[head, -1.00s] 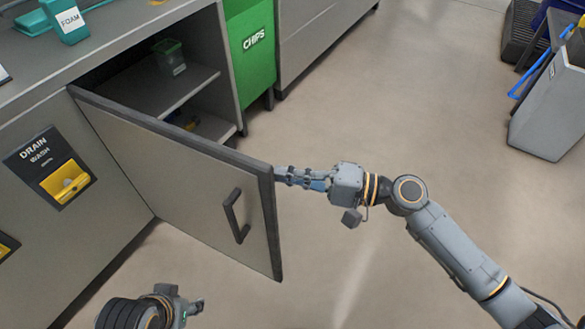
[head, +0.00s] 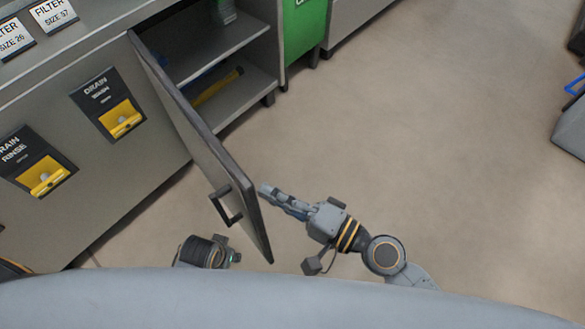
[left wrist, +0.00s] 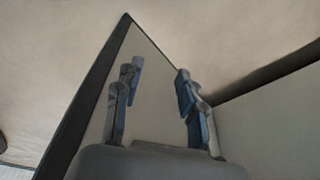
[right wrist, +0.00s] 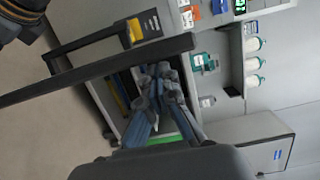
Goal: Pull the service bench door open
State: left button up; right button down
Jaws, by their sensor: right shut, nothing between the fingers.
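The service bench door (head: 205,150) stands wide open, hinged at the bench front. Its dark handle (head: 228,205) is on the outer face near the free edge. My right gripper (head: 264,190) is shut and empty, just off the door's inner side near that edge; I cannot tell whether it touches. In the right wrist view, the shut fingers (right wrist: 160,72) point toward the bench, beside the door's dark edge (right wrist: 100,70). My left gripper (head: 236,256) is low on the outer side. In the left wrist view its fingers (left wrist: 158,88) are apart before the door panel (left wrist: 150,60).
The bench (head: 50,105) has yellow drain recesses (head: 120,118) and filter labels on top. Its open compartment shows a shelf (head: 215,50) and a yellow item (head: 218,86). A green chips bin (head: 303,28) stands beyond.

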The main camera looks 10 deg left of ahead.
jog(key=shift+s+a, duration=0.25)
jog(key=shift+s, duration=0.05)
dwell(0.4)
jog(key=v, duration=1.2)
jog(key=shift+r, duration=0.1)
